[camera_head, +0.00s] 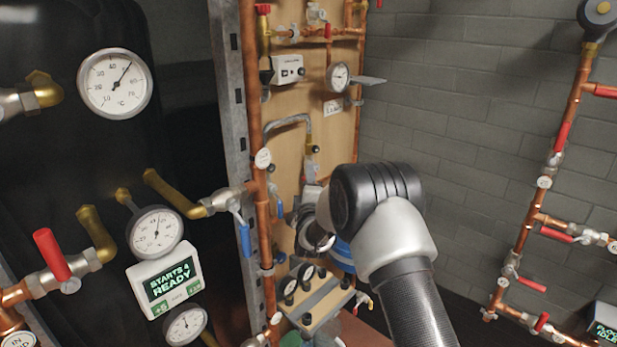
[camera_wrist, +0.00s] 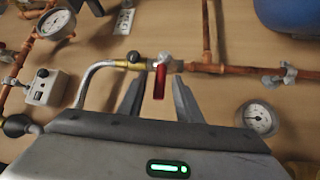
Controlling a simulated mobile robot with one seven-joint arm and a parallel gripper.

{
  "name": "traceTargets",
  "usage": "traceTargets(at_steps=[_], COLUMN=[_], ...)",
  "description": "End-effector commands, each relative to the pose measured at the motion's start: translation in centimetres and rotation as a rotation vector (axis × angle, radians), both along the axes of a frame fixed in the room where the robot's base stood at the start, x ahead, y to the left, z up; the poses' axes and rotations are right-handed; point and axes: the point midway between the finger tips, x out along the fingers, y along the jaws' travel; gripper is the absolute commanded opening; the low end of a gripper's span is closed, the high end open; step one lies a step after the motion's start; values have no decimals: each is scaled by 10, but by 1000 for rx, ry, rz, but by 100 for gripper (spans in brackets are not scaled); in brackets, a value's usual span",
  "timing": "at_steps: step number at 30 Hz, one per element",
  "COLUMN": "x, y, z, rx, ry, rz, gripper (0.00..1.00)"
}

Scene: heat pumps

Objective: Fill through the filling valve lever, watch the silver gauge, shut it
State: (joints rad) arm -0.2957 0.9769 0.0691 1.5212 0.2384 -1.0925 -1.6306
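A red lever (camera_wrist: 160,82) on a brass valve shows in the wrist view, in line with a copper pipe and a bent grey hose. My gripper (camera_wrist: 158,90) is open, with one finger on each side of this lever; contact cannot be told. In the head view my gripper is mostly hidden behind my arm, at the wooden board. A silver-rimmed round gauge (camera_head: 339,77) is on the board; it also shows in the wrist view (camera_wrist: 55,22). A second silver-rimmed gauge (camera_wrist: 258,118) is at the wrist view's lower right. Their readings are too small to tell.
The grey hose (camera_head: 290,121) and a white control box (camera_head: 288,69) are near the valve. A dark tank at left carries a thermometer (camera_head: 115,83) and a display (camera_head: 166,283) reading "STARTS 4 READY". Copper pipes with red levers (camera_head: 561,136) run along the right wall.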

Motion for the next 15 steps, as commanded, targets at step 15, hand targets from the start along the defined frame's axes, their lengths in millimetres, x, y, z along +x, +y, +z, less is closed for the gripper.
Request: traceTargets(at_steps=[15], x=[13], y=[1], z=[2], rx=[-1], ry=[1], rz=[0], gripper=[22])
